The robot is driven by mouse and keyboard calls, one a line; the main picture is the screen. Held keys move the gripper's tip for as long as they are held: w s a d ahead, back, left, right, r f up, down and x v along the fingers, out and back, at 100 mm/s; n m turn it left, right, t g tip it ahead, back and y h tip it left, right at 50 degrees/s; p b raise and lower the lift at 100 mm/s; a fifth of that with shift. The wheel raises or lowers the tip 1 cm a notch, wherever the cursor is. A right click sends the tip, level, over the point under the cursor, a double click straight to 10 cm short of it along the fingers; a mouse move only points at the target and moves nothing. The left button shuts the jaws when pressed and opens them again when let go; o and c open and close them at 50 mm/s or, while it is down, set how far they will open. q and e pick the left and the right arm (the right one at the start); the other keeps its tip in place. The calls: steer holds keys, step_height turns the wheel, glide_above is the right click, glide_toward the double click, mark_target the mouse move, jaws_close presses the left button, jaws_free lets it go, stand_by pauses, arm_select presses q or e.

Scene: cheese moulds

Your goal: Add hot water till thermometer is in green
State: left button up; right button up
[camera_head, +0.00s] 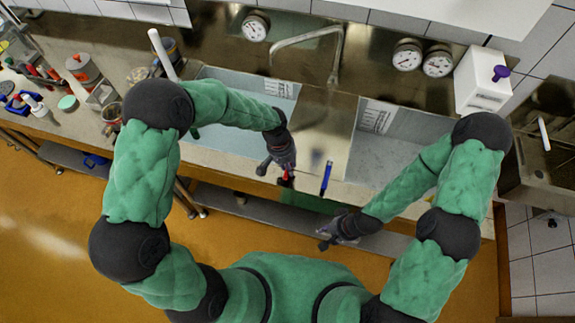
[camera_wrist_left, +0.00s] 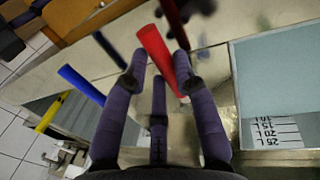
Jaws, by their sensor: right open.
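The red lever (camera_head: 287,179) is at the front edge between the basins, with the blue lever (camera_head: 327,177) to its right. My left gripper (camera_head: 284,168) is at the red lever. In the left wrist view the red lever (camera_wrist_left: 157,50) lies between its fingers; whether they press on it is unclear. The blue lever (camera_wrist_left: 82,85) stands apart to the left. My right gripper (camera_head: 328,240) is open and empty in front of the counter. Round dials hang on the back wall: one (camera_head: 255,27) at left, two (camera_head: 407,55) (camera_head: 438,63) at right. Their readings are too small to tell.
The left basin (camera_head: 282,88) has a pale blue interior and a volume scale (camera_wrist_left: 272,132). The right basin (camera_head: 400,125) is grey. A bent faucet (camera_head: 338,45) stands behind them. Pots and small tools crowd the counter at left. A white box (camera_head: 482,80) is at right.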

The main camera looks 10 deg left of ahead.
arm_select(q)
steer(key=o, duration=0.3)
steer(key=shift+r, duration=0.1)
steer(key=r, duration=0.4)
steer(key=a+r, duration=0.1)
steer(key=r, duration=0.2)
steer(key=a+r, duration=0.1)
steer(key=r, duration=0.3)
steer(key=shift+w+a+r, duration=0.1)
steer(key=shift+w+r, duration=0.05)
steer(key=shift+r, duration=0.2)
stand_by(0.6)
